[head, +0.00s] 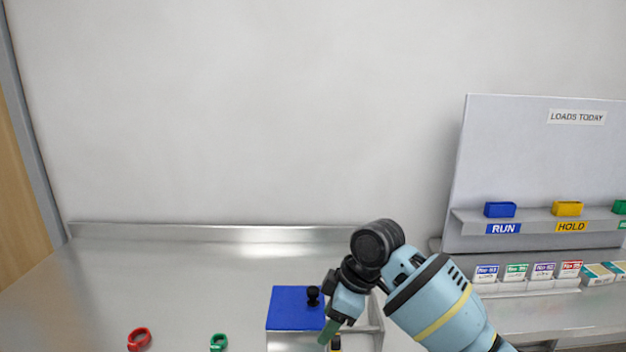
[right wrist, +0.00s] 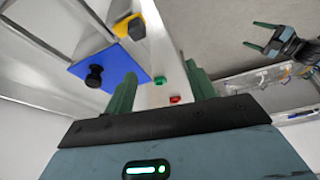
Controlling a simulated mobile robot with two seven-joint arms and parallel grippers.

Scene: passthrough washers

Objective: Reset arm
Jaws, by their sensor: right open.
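My right gripper (head: 326,337) comes in from the right in the head view, pointing down in front of a box with a blue lid (head: 292,309). In the right wrist view its two green fingers (right wrist: 163,78) stand apart with nothing between them. The blue lid (right wrist: 117,70) with its black knob lies beyond the left finger there. My left gripper (right wrist: 272,42) shows small at the upper right of the right wrist view, its fingers apart and empty. It is not in the head view.
A red ring (head: 139,339) and a green ring (head: 218,342) lie on the steel counter (head: 180,285). A board (head: 530,150) at right has a shelf with blue (head: 500,209) and yellow bins (head: 567,208). Small labelled boxes (head: 516,272) stand below. The counter's back left is clear.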

